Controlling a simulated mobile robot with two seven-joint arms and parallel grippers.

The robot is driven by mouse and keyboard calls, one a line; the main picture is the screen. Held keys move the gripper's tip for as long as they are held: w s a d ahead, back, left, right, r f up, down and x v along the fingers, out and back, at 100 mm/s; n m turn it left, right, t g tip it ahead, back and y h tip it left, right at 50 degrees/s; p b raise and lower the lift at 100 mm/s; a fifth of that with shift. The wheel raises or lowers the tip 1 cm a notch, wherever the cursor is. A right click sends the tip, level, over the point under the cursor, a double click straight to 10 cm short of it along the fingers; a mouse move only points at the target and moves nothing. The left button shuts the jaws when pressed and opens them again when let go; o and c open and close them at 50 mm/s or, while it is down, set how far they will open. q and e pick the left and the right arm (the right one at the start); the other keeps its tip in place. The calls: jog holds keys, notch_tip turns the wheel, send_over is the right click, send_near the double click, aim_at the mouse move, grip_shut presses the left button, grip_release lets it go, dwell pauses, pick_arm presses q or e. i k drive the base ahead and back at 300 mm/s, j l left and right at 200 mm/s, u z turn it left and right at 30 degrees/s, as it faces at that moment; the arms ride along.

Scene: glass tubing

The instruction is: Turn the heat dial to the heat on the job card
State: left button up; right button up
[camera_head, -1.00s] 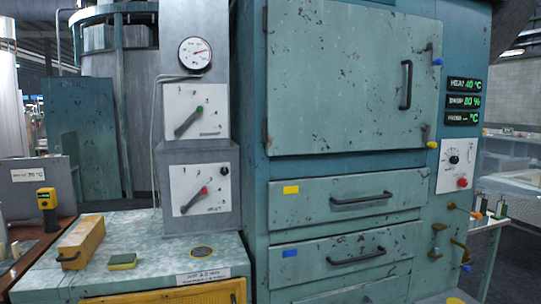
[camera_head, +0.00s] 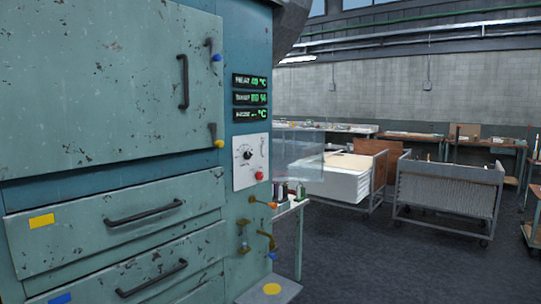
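A white dial plate (camera_head: 251,161) is fixed on the blue-green cabinet front, right of the big door. It carries a small black dial (camera_head: 247,155) and a red button (camera_head: 259,175). The lever dial plates seen earlier are out of view. No job card can be made out. Neither of my grippers is in view.
The cabinet has a large door (camera_head: 100,90) and drawers (camera_head: 120,225) with black handles. Brass valves (camera_head: 265,238) stick out below the dial plate. A narrow table (camera_head: 298,207) stands just right of the cabinet. Open dark floor (camera_head: 370,260) lies beyond, with a rack cart (camera_head: 445,200).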

aim_at(247, 156)
jog(key=i+l+z, duration=0.1)
jog(key=i+l, duration=0.15)
jog(key=i, duration=0.15)
jog(key=i+l, duration=0.25)
jog(key=i, duration=0.15)
jog(key=i+l+z, duration=0.15)
jog(key=i, duration=0.25)
jog(key=l, duration=0.05)
